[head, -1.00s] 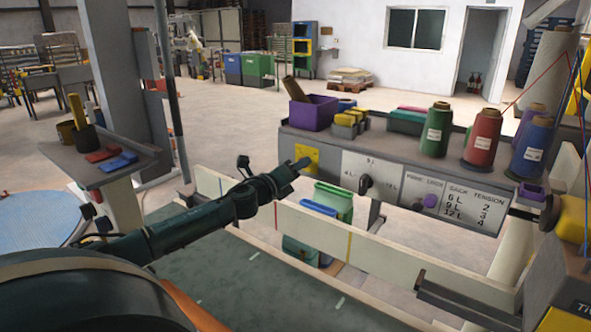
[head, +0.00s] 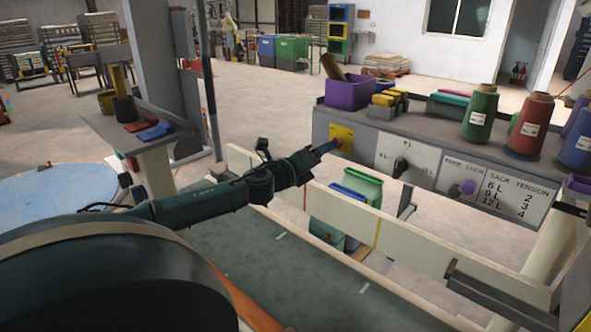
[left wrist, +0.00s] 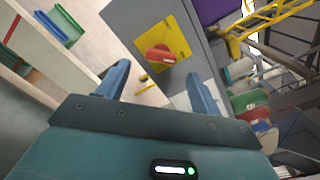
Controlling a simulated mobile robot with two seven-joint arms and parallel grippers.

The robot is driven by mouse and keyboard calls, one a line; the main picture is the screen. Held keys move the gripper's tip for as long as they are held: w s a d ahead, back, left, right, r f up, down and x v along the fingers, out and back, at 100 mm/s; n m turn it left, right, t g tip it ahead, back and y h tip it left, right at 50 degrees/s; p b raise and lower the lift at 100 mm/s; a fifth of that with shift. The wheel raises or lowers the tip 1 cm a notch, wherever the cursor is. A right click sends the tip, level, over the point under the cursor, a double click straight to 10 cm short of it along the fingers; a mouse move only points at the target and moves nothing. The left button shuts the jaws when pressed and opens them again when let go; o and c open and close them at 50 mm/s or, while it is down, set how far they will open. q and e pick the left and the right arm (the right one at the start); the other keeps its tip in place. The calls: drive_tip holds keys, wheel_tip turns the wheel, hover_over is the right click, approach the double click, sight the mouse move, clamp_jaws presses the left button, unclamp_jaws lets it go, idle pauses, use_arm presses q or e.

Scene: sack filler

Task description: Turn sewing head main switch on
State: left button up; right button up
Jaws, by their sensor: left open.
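The main switch is a red rotary knob (left wrist: 160,54) on a yellow plate (left wrist: 170,40), fixed to the grey console's end in the left wrist view. In the head view the yellow plate (head: 342,134) is at the console's left end, with the knob mostly hidden behind my fingers. My left gripper (head: 330,148) points at the plate. In the left wrist view its two blue-grey fingers (left wrist: 160,86) are spread apart and empty. The knob lies beyond the fingertips, between their directions, and appears untouched. My right gripper is in neither view.
The console (head: 375,125) carries a purple bin (head: 350,93), yellow blocks and thread cones (head: 480,116). Along its front are a black knob (head: 400,167) and a purple knob (head: 468,187). A cream rail (head: 350,215) runs below, near green and blue bins (head: 360,187).

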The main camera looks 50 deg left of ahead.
use_arm(q)
drive_tip(key=s+d, duration=0.1)
drive_tip(key=s, duration=0.7)
drive_tip(key=shift+s+p, duration=0.3)
drive_tip(key=shift+p, duration=0.05)
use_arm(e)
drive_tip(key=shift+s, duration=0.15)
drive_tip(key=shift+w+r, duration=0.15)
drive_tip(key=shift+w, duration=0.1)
